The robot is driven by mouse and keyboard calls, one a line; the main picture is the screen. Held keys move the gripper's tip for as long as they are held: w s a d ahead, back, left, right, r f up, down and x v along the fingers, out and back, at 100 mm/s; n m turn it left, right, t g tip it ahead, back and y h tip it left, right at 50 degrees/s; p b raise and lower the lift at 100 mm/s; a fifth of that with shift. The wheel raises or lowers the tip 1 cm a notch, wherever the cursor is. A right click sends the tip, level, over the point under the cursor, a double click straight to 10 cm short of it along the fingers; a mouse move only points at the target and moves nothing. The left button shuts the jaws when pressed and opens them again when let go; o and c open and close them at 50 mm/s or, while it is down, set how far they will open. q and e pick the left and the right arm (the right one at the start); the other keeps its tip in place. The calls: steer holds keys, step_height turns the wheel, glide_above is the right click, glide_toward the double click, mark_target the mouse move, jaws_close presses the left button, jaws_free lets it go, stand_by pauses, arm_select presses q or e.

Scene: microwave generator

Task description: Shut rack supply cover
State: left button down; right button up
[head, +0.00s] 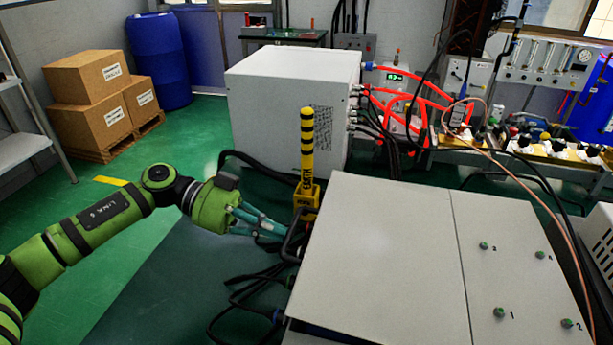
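A large light-grey cabinet (380,262) fills the lower right, and I take it to be the rack supply. Its flat top has a seam between a plain left panel and a right panel with several numbered green knobs. A black curved handle (291,243) stands at its left edge. I cannot tell which part is the cover or how far it is open. My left gripper (280,233) reaches in from the left with its teal fingers close to the handle. I cannot tell whether they touch or hold it. My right gripper is not in view.
A yellow-and-black striped post (307,150) stands just behind the handle. Black cables (245,295) lie below my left gripper. A big grey box (285,95) stands behind, with red hoses (410,100) to its right. Green floor on the left is open, before boxes (90,75) and a blue barrel (160,60).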

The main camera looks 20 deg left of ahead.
arm_select(q)
steer(key=shift+f+h+b, duration=0.6)
steer(key=shift+f+b, duration=0.1)
steer(key=shift+f, duration=0.75)
steer(key=shift+r, duration=0.15)
